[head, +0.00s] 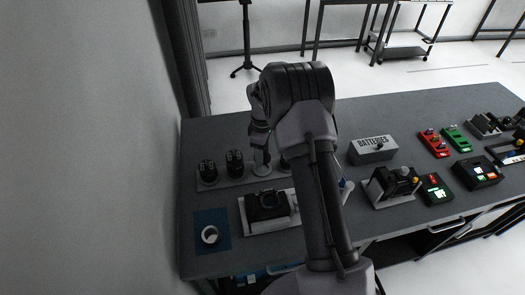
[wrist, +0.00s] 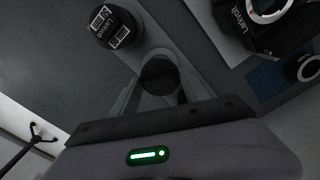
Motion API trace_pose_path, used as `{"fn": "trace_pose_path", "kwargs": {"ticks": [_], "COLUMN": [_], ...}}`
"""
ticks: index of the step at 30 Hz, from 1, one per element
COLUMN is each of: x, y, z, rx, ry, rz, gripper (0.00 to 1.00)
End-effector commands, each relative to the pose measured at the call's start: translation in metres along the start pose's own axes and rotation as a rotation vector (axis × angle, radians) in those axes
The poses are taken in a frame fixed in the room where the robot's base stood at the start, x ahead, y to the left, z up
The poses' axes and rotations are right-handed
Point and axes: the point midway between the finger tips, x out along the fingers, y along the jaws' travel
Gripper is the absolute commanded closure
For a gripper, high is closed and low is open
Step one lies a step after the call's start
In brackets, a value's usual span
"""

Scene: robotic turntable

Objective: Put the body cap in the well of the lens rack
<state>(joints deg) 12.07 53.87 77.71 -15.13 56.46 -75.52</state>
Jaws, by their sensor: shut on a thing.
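The lens rack (head: 225,183) is a grey strip on the table with dark lenses standing in it. My gripper (head: 261,158) points down over the rack, just right of the two lenses. In the wrist view my gripper (wrist: 158,88) is shut on the body cap (wrist: 160,73), a dark round disc between the fingertips. The rack (wrist: 188,62) shows beneath and beside the cap. The well is largely hidden behind the cap and fingers, and I cannot tell whether the cap touches the rack.
One lens (wrist: 116,27) stands close to my gripper; two lenses (head: 235,163) show in the head view. A black camera (head: 268,205) lies in front of the rack. A blue mat (head: 201,218) holds a round piece (head: 210,235). A batteries box (head: 373,149) stands to the right.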

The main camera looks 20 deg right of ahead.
Motion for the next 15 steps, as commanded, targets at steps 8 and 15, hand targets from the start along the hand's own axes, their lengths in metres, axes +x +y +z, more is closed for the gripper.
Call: {"fn": "trace_pose_path", "kwargs": {"ticks": [8, 15], "x": [0.034, 0.034], "y": [0.000, 0.000], "z": [0.000, 0.000], "rx": [-0.001, -0.001], "ry": [0.000, 0.000], "rz": [0.001, 0.001], "gripper": [0.84, 0.84]}}
